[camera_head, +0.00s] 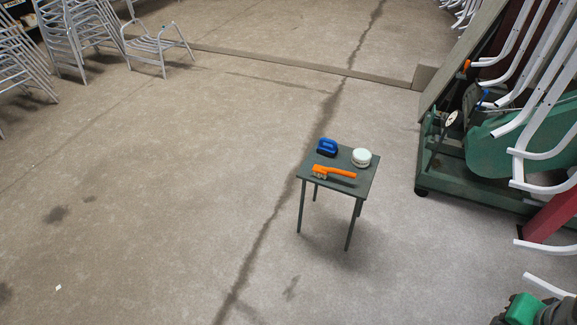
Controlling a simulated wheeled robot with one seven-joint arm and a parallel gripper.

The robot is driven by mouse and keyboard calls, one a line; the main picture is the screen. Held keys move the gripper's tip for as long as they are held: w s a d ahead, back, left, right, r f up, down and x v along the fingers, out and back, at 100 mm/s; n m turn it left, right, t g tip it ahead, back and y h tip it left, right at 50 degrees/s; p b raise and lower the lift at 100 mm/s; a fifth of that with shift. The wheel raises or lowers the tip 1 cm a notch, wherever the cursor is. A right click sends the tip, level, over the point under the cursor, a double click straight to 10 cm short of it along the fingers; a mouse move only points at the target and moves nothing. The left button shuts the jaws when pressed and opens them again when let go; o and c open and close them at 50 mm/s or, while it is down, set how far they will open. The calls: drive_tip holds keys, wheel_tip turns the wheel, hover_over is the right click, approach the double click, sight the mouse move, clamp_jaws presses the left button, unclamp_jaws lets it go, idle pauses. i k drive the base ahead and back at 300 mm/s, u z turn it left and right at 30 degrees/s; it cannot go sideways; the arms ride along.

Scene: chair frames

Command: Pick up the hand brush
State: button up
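A small dark green table (349,178) stands on the floor right of the middle. An orange long-handled tool (334,173) lies across its front part, handle to the right, with a paler, uneven patch under its left end; it looks like a hand brush. A blue object with a looped grip (327,147) stands at the back left of the tabletop; it could be a scrubbing brush, too small to tell. A round white item (361,157) sits at the back right. The three objects stand apart.
A green wheeled cart (475,188) with white tube frames stands right of the table. White chair frames (158,47) are stacked at the upper left. The floor left of and before the table is clear.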

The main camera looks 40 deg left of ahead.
sight(319, 171)
drive_tip(key=u, duration=1)
drive_tip(key=i, duration=0.85)
drive_tip(key=u, duration=1.55)
drive_tip(key=i, duration=1.25)
drive_tip(key=u, duration=0.3)
